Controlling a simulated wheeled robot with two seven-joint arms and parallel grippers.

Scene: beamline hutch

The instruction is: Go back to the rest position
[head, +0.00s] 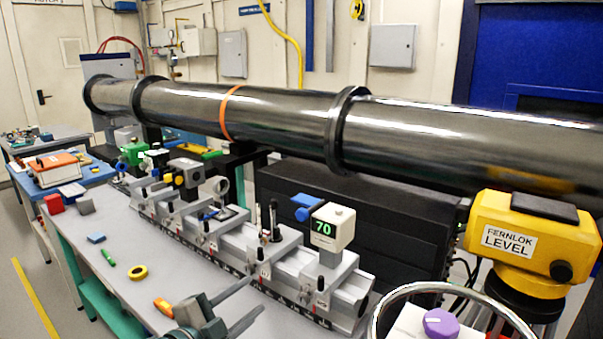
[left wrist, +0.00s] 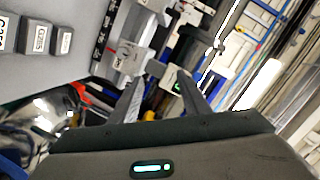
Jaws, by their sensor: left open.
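My left gripper (head: 254,295) is at the bottom of the head view, over the front of the grey bench (head: 125,285). Its two fingers point right, toward the rail, and are spread apart with nothing between them. In the left wrist view the same open fingers (left wrist: 160,76) show with an empty gap. My right gripper is not in the head view.
A rail (head: 262,277) with several mounts and a block reading 70 (head: 332,227) runs along the bench. A large dark pipe (head: 270,122) crosses behind. A yellow level (head: 522,245) and a purple knob (head: 440,323) stand at right. Small tools lie front left.

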